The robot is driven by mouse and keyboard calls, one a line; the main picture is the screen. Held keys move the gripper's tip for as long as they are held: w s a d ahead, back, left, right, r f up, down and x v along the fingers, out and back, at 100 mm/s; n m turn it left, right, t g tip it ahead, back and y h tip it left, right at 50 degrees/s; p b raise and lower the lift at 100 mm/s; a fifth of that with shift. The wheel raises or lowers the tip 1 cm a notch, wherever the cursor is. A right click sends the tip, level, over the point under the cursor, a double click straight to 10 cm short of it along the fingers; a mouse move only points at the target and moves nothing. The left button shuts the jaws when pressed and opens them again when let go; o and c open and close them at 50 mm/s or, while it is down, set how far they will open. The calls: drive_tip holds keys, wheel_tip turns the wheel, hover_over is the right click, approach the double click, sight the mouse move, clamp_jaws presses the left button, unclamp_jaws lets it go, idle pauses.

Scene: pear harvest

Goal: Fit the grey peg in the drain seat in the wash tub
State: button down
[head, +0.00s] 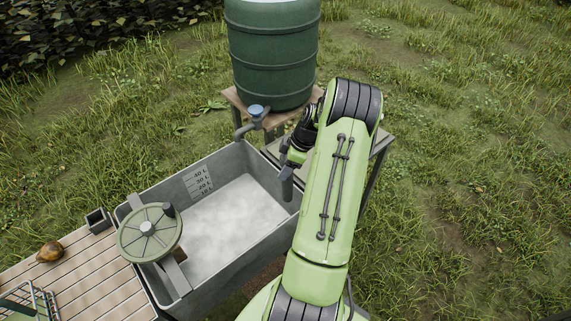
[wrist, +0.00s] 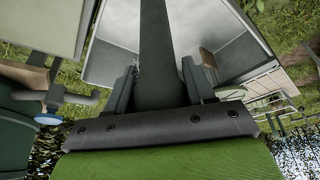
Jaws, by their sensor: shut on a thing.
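The grey peg (head: 287,188) hangs upright from my gripper (head: 290,162) at the right end of the wash tub (head: 238,272), near its rim. In the wrist view the peg (wrist: 156,45) is a long dark grey bar between the two fingers (wrist: 157,88), which are shut on it. The tub (wrist: 112,63) lies beyond it there, and the peg hides part of the tub. The tub is a grey box with a pale floor and litre marks on its inner wall. I cannot make out the drain seat in either view.
A green barrel (head: 272,55) with a blue-handled tap (head: 256,111) stands close behind my gripper. A round spoked wheel (head: 150,233) sits over the tub's left end. A small grey box (head: 98,220), a brown pear (head: 49,252) and a wire rack (head: 28,302) are on the slatted deck.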

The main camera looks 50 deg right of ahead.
sight(286, 200)
wheel_tip(286, 200, down, 18)
drive_tip(key=b, duration=1.5)
drive_tip(key=shift+f, duration=0.25)
drive_tip(key=shift+f+b, duration=0.1)
drive_tip(key=shift+b, duration=0.55)
drive_tip(key=shift+f+b, duration=0.85)
drive_tip(key=shift+f, duration=0.1)
drive_tip(key=shift+f+b, duration=0.8)
drive_tip(key=shift+f, duration=0.25)
